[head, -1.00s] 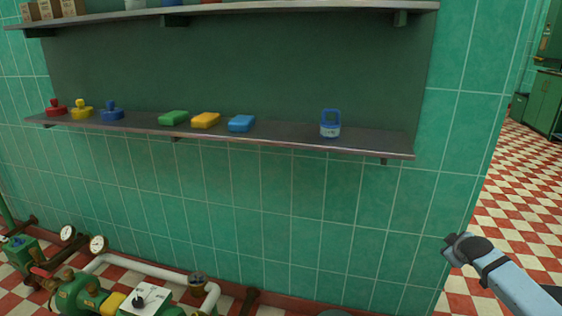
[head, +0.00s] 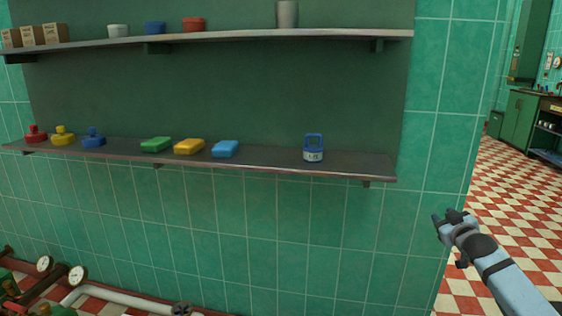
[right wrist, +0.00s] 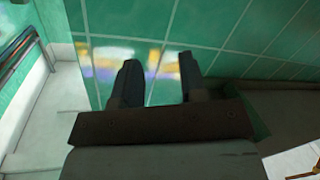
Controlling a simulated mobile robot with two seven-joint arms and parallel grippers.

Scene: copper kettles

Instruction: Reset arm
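My right arm comes in from the lower right of the head view. Its gripper (head: 449,219) is in the air beside the right end of the green tiled wall, below and to the right of the lower shelf. In the right wrist view the two dark fingers of the right gripper (right wrist: 160,85) stand apart with nothing between them, and glossy green tiles show beyond. My left gripper is not in view.
The lower shelf (head: 255,165) holds red, yellow and blue knobbed items, several coloured blocks and a blue-and-white labelled device (head: 313,148). The upper shelf (head: 230,39) holds boxes and pots. Pipes and gauges (head: 77,275) stand lower left. Checkered floor (head: 510,200) is open at right.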

